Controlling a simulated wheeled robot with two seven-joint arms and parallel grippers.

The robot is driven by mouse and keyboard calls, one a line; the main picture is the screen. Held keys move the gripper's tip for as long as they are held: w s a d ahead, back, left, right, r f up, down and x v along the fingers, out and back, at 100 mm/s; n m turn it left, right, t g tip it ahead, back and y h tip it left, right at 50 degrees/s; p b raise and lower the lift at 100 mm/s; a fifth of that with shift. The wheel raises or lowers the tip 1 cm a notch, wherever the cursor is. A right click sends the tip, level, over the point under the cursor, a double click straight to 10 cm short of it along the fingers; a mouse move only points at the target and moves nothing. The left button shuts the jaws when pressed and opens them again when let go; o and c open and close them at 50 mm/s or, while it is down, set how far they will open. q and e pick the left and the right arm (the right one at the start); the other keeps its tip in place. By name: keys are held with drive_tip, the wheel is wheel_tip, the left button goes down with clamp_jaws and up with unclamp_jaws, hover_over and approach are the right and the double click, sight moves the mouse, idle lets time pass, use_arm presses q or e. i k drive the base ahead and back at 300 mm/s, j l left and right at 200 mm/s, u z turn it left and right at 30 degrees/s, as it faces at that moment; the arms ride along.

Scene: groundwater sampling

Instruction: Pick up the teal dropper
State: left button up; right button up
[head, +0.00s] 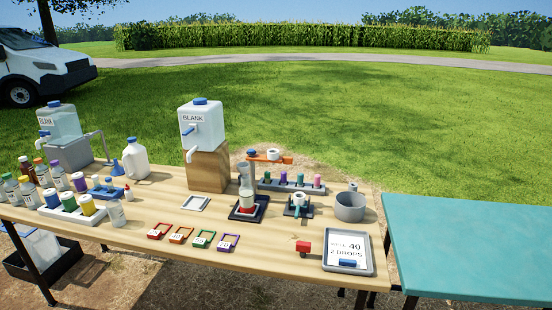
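A small rack (290,187) near the back edge of the wooden table, right of the middle, holds several upright pieces with coloured tops. One of these looks like the teal dropper (300,178), standing upright between a purple and a pink one. The pieces are small in this view, so their exact shape and shade are hard to tell. Neither of my grippers is in view, and nothing is seen touching the rack.
A cup stand (246,212) and a dark device (298,207) stand in front of the rack. A grey bowl (350,207) is to its right. A tall post with an orange arm (270,158) rises behind-left. A "WELL 40, 2 DROPS" tray (328,264) lies front right. The teal table (470,240) is bare.

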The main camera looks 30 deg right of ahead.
sight(300, 176)
drive_tip(key=i+l+z, duration=0.1)
drive_tip(key=i, duration=0.25)
drive_tip(key=i+l+z, duration=0.1)
drive_tip(key=i+l, duration=0.2)
drive_tip(key=i+l+z, duration=0.1)
drive_tip(key=i, duration=0.35)
